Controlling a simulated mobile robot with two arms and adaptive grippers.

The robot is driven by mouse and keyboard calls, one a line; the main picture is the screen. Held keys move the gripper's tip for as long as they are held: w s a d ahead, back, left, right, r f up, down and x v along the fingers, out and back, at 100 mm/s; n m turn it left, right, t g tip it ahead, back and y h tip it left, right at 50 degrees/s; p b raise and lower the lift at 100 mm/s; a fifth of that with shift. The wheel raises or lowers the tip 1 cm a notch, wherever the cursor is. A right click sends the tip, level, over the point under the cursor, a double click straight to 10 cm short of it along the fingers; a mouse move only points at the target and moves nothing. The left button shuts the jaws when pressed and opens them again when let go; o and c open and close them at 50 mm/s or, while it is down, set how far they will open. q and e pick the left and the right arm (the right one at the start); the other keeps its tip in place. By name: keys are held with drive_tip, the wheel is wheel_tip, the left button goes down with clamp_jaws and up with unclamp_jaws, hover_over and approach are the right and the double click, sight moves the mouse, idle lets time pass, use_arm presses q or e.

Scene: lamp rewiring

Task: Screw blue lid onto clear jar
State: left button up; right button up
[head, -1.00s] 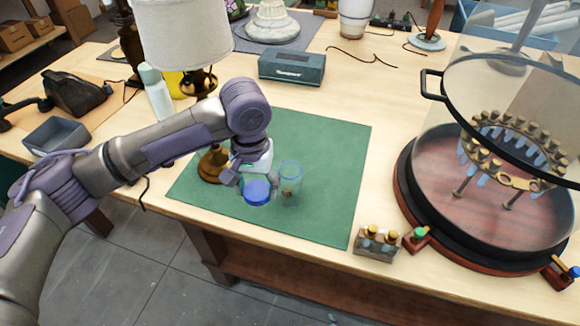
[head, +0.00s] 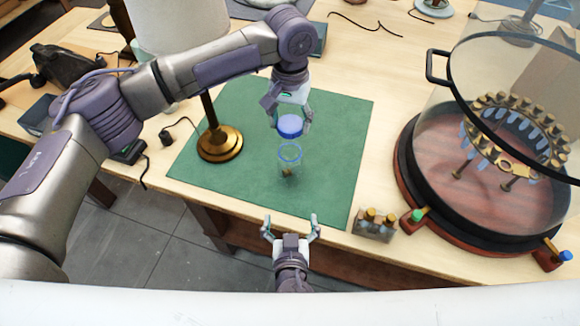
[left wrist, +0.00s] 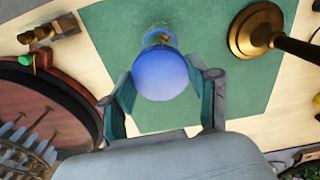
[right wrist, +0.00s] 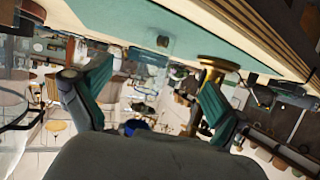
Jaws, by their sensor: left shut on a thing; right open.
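The blue lid (head: 290,126) is in my left gripper (head: 291,116), which is shut on it and holds it above and just behind the clear jar. The lid also shows between the fingers in the left wrist view (left wrist: 161,74). The clear jar (head: 289,166) stands upright and open on the green mat, with small brownish contents low inside. In the left wrist view the jar (left wrist: 158,36) is partly hidden by the lid. My right gripper (head: 290,226) is open and empty at the mat's front edge, in front of the jar.
A brass lamp base (head: 220,143) stands on the green mat (head: 335,135), left of the jar. A small holder with brass-topped pieces (head: 375,224) is at the table's front edge. A large glass-walled round fixture (head: 480,190) fills the right. The mat right of the jar is clear.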

sight(290, 175)
drive_tip(key=w, duration=1.1)
drive_tip(key=shift+w, duration=0.25)
drive_tip(key=shift+x, duration=2.75)
drive_tip(key=shift+r, duration=0.1)
drive_tip(key=c, duration=1.8)
use_arm(q)
drive_tip(key=shift+f, duration=2.45)
